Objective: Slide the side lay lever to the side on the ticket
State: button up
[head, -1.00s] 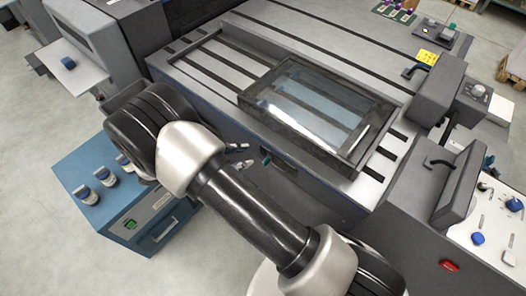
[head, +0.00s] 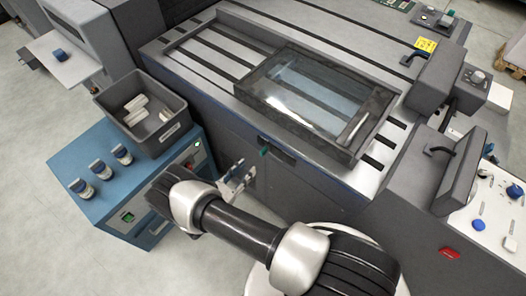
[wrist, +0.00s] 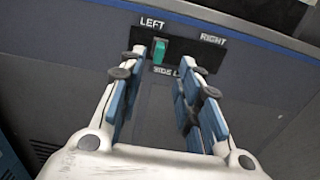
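The side lay lever is a small green handle. It shows in the head view (head: 264,150) on the front side of the machine and in the wrist view (wrist: 160,50) on a dark plate (wrist: 176,50) with LEFT and RIGHT labels. The lever stands at the LEFT end of the plate. My gripper (head: 238,176) is open and empty, in front of the machine. In the wrist view my gripper (wrist: 163,62) has its fingers apart, with the lever seen between their tips; contact cannot be told. A yellow ticket (head: 425,44) sits on the machine's far right; its writing is too small to read.
A blue cabinet (head: 95,215) with several bottles and a grey bin (head: 172,134) of white rolls stands at left. A glass-covered frame (head: 270,98) lies on the machine bed above the lever. Floor at the lower left is clear.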

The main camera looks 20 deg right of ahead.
aim_at(261, 154)
jog(key=b+x, duration=0.1)
jog(key=x, duration=0.9)
jog(key=shift+w+d, duration=0.2)
jog(key=shift+d, duration=0.1)
jog(key=shift+c, duration=0.4)
grip_shut()
